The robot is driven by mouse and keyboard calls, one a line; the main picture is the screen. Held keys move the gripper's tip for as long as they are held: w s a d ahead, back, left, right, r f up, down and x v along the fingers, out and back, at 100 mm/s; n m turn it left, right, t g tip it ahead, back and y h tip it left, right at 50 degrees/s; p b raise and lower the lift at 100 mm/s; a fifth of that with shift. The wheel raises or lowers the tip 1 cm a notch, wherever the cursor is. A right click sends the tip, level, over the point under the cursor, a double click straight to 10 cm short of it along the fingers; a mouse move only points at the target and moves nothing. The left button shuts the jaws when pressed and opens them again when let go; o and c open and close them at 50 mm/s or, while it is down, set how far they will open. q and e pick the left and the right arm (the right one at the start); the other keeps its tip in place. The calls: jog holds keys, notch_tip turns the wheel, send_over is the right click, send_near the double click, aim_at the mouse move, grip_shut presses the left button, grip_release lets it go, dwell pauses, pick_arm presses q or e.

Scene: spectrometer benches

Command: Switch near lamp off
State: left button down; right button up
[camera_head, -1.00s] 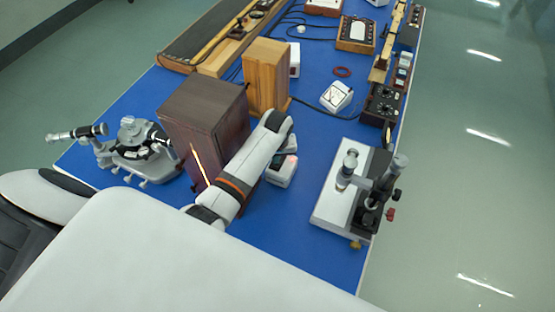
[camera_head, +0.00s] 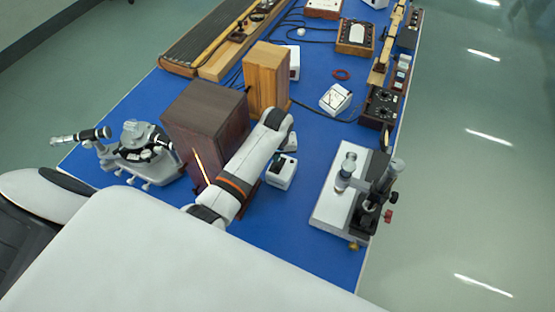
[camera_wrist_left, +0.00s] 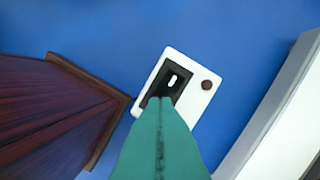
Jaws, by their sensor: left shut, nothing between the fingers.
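A white switch box (camera_head: 281,173) with a black recess stands on the blue bench beside the dark wooden lamp housing (camera_head: 205,115). In the left wrist view the box (camera_wrist_left: 196,108) shows a white rocker in its recess and a dark red, unlit indicator. A bright orange slit shows on the housing's near side. My left gripper (camera_wrist_left: 160,102) is shut and empty, its green fingertips over the lower part of the recess; I cannot tell whether they touch it. My right gripper is out of view.
A lighter wooden housing (camera_head: 267,76) stands behind the dark one. A spectrometer (camera_head: 140,150) is at the left and a microscope-like instrument on a white base (camera_head: 335,199) at the right. Blue bench is free between box and instrument.

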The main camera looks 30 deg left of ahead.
aim_at(276, 167)
pick_arm(q)
jog(key=shift+r, duration=1.9)
